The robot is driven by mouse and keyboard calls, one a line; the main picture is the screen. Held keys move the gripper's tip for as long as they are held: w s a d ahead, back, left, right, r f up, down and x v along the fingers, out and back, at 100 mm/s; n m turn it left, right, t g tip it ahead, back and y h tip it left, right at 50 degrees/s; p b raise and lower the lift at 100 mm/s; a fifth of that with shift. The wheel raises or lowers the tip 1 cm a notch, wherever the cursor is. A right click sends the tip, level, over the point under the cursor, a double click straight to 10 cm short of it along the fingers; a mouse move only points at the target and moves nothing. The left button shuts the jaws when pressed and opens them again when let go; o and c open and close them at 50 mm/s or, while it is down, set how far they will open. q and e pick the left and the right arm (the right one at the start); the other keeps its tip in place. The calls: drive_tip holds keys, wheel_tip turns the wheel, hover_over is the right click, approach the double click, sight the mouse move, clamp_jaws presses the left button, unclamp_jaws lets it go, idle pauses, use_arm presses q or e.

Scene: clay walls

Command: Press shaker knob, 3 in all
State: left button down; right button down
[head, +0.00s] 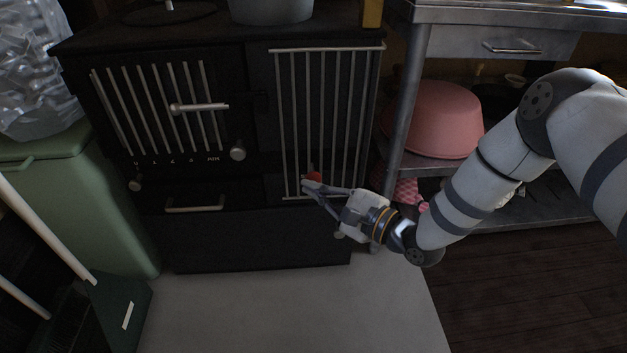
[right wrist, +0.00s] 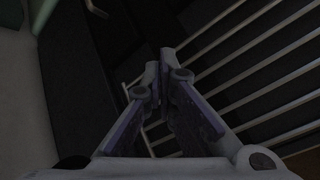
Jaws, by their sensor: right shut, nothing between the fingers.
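The dark stove (head: 250,240) stands ahead with a barred panel on its right half. A small red knob-like piece (head: 313,176) shows low on that panel, right at my right gripper's fingertips; I take it for the shaker knob. My right gripper (head: 307,187) is shut and empty, reaching left to the panel's lower bars. I cannot tell whether the tips touch the red piece. In the right wrist view the closed fingers (right wrist: 161,66) point toward the bars (right wrist: 240,75); the red piece is not visible there. My left gripper is not in view.
The stove also has a round silver knob (head: 238,150), a door handle (head: 200,107) and a drawer handle (head: 194,208). A green bin (head: 85,205) stands at the left. A metal shelf with a pink tub (head: 435,120) is at the right. Pale floor lies clear in front.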

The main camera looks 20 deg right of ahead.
drive_tip(key=shift+w+d+b, duration=0.15)
drive_tip(key=shift+w+b, duration=0.1)
drive_tip(key=shift+w, duration=0.3)
drive_tip(key=shift+w+d+b, duration=0.15)
drive_tip(key=shift+w+b, duration=0.1)
drive_tip(key=shift+w, duration=0.25)
idle(1.1)
drive_tip(key=shift+s+a+p, duration=0.25)
drive_tip(key=shift+s+p, duration=0.15)
drive_tip(key=shift+s, duration=0.35)
drive_tip(key=shift+s+a+p, duration=0.2)
drive_tip(key=shift+s+p, duration=0.15)
drive_tip(key=shift+s, duration=0.4)
drive_tip(key=s+p, duration=0.1)
drive_tip(key=s, duration=0.1)
drive_tip(key=s+a+p, duration=0.1)
drive_tip(key=s, duration=0.1)
drive_tip(key=shift+s+a, duration=0.2)
drive_tip(key=shift+s, duration=0.2)
idle(1.0)
